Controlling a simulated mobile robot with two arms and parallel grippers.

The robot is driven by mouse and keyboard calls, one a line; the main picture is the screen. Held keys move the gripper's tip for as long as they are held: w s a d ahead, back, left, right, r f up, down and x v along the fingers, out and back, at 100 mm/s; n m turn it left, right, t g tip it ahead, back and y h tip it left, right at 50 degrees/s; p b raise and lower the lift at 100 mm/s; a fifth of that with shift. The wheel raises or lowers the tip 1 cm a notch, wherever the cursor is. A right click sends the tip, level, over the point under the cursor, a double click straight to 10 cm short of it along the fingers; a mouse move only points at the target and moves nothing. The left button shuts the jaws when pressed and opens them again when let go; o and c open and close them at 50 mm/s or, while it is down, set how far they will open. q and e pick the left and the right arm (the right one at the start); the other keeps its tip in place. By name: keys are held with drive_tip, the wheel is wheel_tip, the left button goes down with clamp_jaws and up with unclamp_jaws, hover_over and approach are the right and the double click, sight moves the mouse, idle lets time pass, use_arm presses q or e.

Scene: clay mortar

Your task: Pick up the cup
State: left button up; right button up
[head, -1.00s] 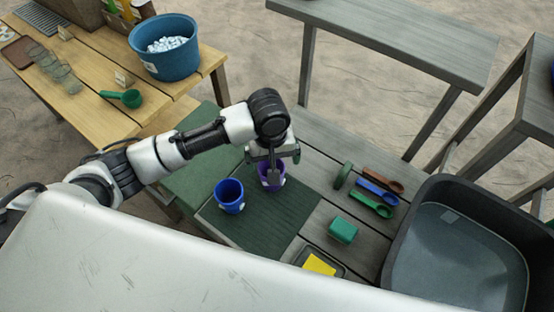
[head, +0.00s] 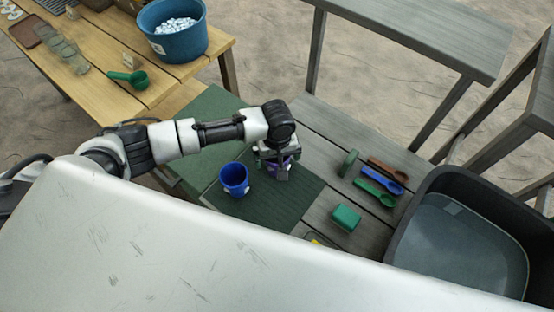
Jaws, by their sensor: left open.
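A blue cup (head: 235,181) stands upright on the dark green mat (head: 270,203). A purple cup (head: 293,161) is just right of it, mostly hidden under my left gripper (head: 278,166). My left gripper points down over the purple cup, with its jaws open and low at the cup. I cannot tell whether the fingers touch it. My right gripper is not in view.
Right of the mat lie a green block (head: 345,217) and brown, blue and green scoops (head: 383,185). A dark basin (head: 460,235) stands at the right. A wooden table (head: 95,70) at the upper left holds a blue tub (head: 172,42) of white pieces and a green scoop (head: 128,78).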

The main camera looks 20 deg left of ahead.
use_arm(q)
drive_tip(key=shift+f, duration=0.1)
drive_tip(key=shift+c, duration=0.2)
drive_tip(key=c, duration=0.9)
